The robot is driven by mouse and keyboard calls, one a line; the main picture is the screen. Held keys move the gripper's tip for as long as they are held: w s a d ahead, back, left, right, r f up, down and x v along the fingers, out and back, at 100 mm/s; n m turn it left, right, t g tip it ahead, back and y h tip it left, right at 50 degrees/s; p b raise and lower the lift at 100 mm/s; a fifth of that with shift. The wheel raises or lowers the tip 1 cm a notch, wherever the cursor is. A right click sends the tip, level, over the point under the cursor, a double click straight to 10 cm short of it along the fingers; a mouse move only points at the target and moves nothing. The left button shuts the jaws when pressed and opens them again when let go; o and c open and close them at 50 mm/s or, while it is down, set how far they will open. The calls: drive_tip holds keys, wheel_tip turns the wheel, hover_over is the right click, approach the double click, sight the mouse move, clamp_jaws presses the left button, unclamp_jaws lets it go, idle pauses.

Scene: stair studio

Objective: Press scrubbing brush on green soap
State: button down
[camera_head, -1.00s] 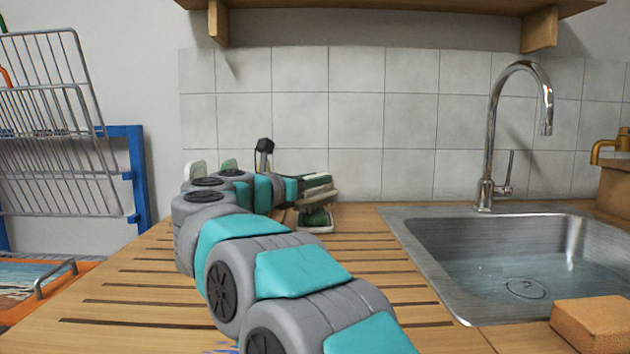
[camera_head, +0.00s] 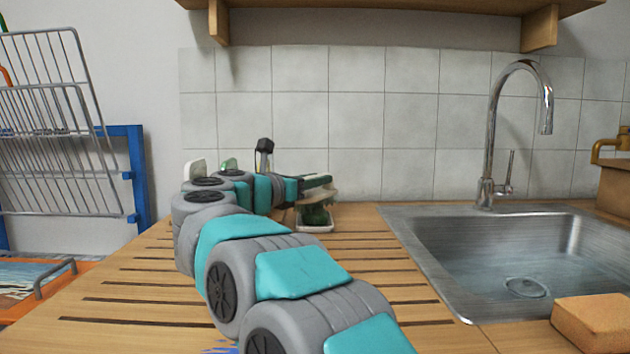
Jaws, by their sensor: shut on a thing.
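My gripper (camera_head: 316,182) is at the far end of my arm, over the wooden counter near the tiled wall. It is shut on the scrubbing brush (camera_head: 320,195), a pale object mostly hidden by the fingers. The green soap (camera_head: 315,215) is right below the brush, in a small white dish (camera_head: 316,229) on the counter. The brush looks to be on or just above the soap; I cannot tell whether they touch.
A steel sink (camera_head: 440,240) with a tall tap (camera_head: 490,150) is to the right. An orange-brown sponge-like block (camera_head: 595,322) lies at its front corner. A wire rack (camera_head: 50,120) stands at left. The slatted counter (camera_head: 130,315) is clear in front.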

drive_tip(key=shift+r+p, duration=1.4)
drive_tip(key=shift+r, duration=2.05)
